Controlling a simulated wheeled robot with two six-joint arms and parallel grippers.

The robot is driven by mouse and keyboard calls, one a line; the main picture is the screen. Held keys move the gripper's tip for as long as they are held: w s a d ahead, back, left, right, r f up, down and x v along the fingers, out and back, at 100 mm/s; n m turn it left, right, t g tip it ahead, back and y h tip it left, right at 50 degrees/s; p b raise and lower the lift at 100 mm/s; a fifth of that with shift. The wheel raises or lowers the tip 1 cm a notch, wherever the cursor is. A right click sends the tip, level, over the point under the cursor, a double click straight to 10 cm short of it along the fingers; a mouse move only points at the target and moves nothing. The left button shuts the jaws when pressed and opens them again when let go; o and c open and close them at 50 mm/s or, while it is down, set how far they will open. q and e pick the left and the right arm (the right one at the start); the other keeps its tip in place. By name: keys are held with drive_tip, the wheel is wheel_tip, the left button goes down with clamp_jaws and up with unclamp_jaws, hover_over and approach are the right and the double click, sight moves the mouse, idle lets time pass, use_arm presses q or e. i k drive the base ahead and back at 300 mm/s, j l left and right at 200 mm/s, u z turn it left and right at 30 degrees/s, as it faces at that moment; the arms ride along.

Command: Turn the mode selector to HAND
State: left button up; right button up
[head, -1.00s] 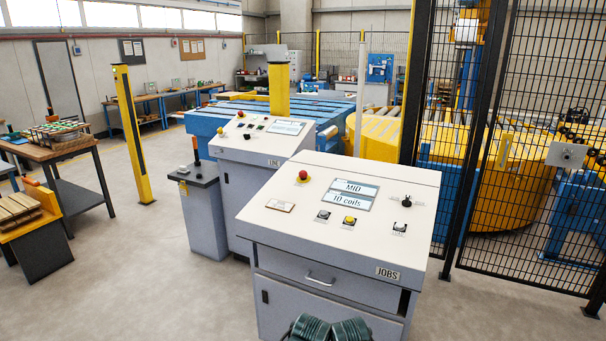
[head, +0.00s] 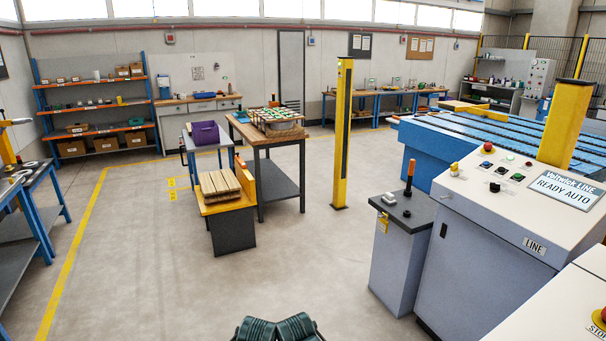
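The LINE console (head: 470,262) stands at the right in the head view, with a sloped white top. Its screen (head: 565,190) reads "Voltwick LINE" and "READY AUTO". A black knob (head: 494,187) sits at the front of the top and may be the mode selector; its label and pointer are too small to read. Several small buttons and lamps lie behind it, with a red one (head: 487,147) at the back. My grippers are not in view; only dark ribbed parts, seemingly mine, show at the bottom edge.
A grey pedestal (head: 400,250) with an orange-topped stick stands left of the console. The JOBS console's corner (head: 560,310) fills the lower right. A yellow post (head: 343,135) and a wooden-topped table (head: 268,130) stand farther left. The floor in front is open.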

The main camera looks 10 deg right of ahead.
sight(494, 187)
drive_tip(key=i+u, duration=0.4)
drive_tip(key=i, duration=0.85)
drive_tip(key=i+z, duration=0.95)
drive_tip(key=z, duration=0.15)
drive_tip(key=i+l+z, duration=0.1)
drive_tip(key=z, duration=0.3)
drive_tip(key=i+z, duration=0.2)
drive_tip(key=z, duration=0.2)
drive_tip(key=i+z, duration=0.15)
drive_tip(key=z, duration=0.25)
drive_tip(key=i+z, duration=0.15)
drive_tip(key=z, duration=0.25)
drive_tip(key=i+j+z, duration=0.1)
drive_tip(key=z, duration=0.3)
drive_tip(key=i, duration=0.05)
